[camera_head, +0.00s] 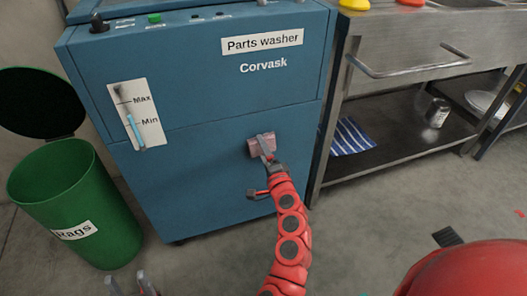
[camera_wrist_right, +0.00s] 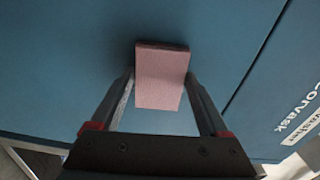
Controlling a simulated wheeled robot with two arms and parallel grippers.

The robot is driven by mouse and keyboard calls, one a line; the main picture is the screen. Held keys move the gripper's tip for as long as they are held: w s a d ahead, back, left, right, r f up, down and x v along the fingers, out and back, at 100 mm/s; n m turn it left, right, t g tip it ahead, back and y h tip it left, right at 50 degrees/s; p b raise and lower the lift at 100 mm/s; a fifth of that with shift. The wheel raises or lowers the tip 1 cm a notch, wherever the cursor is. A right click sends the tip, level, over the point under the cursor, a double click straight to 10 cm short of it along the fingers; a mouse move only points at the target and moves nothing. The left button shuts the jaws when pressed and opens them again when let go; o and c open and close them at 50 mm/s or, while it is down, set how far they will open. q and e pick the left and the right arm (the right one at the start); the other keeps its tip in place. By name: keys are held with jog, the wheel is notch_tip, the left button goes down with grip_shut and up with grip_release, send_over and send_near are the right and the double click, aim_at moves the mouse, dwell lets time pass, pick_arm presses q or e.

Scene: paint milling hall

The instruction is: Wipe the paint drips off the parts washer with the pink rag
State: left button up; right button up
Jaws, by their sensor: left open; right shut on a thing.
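The blue parts washer (camera_head: 200,95) stands in front of me, labelled "Parts washer" and "Corvask". My right gripper (camera_head: 265,148) is shut on the pink rag (camera_head: 256,147) at the washer's lower front panel. The rag also shows in the right wrist view (camera_wrist_right: 162,75) between the fingers, flat and close against the blue panel; I cannot tell for certain that it touches. I see no paint drips on the visible panel; the rag and gripper hide a small patch. My left gripper (camera_head: 131,287) is open and empty at the bottom edge, low before the washer.
A green bin (camera_head: 85,195) labelled "Rags" stands left of the washer, its dark lid (camera_head: 38,100) raised. A steel sink bench (camera_head: 425,52) stands at right, with a striped cloth (camera_head: 350,137) and a can (camera_head: 437,112) on its lower shelf. A red rounded shape (camera_head: 470,272) fills the lower right.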

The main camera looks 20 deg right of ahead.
aim_at(274, 145)
jog(key=shift+d, duration=0.1)
jog(key=shift+d+b, duration=0.8)
jog(key=shift+d, duration=1.1)
jog(key=shift+w, duration=0.1)
